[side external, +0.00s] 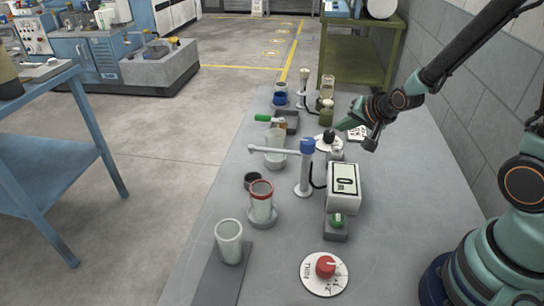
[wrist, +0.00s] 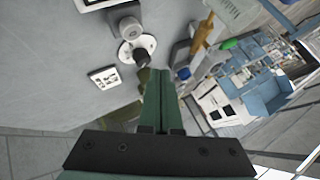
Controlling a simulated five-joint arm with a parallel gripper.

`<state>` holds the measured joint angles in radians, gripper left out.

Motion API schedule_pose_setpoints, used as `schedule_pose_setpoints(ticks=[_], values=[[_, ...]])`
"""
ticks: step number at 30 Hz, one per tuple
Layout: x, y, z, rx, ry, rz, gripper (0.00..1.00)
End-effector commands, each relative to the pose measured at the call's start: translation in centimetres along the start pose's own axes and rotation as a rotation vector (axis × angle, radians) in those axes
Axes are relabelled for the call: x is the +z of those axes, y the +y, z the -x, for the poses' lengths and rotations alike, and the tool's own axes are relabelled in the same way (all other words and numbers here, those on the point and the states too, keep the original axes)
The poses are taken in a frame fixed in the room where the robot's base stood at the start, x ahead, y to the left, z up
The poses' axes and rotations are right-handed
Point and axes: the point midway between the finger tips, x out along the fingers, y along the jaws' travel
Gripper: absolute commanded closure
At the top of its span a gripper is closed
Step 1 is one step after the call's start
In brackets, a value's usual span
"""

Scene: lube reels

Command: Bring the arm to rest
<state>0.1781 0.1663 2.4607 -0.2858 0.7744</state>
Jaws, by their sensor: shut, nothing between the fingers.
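My gripper (side external: 345,122) hangs in the air over the right side of the grey workbench (side external: 215,287), close to a white dial with a dark knob (side external: 328,138). Its green fingers (wrist: 162,80) lie together in the wrist view, shut and empty. They appear apart from everything on the bench, though the exact height is hard to tell. The dark-knobbed dial (wrist: 139,53) also shows in the wrist view, left of the fingers.
A white display box (side external: 344,188), a blue-topped stand (side external: 305,175), a red-ringed cup (side external: 262,200), a pale cup (side external: 229,242) and a red-knobbed dial (side external: 325,272) stand on the bench. A block wall (side external: 440,60) runs along the right.

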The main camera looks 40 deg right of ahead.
Motion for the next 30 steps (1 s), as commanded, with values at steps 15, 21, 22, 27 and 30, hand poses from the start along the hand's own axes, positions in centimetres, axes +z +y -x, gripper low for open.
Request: schedule_pose_setpoints(ticks=[15, 21, 22, 27, 30], values=[[0.0, 0.0, 0.0, 0.0, 0.0, 0.001, 1.0], [-0.1, -1.2, 1.6, 0.004, -0.023, 0.08, 1.0], [-0.1, -1.5, 2.1, 0.006, -0.031, 0.108, 1.0], [0.3, -3.4, 6.5, 0.02, -0.103, 0.32, 1.0], [0.8, -4.1, 9.4, 0.024, -0.15, 0.451, 1.0]])
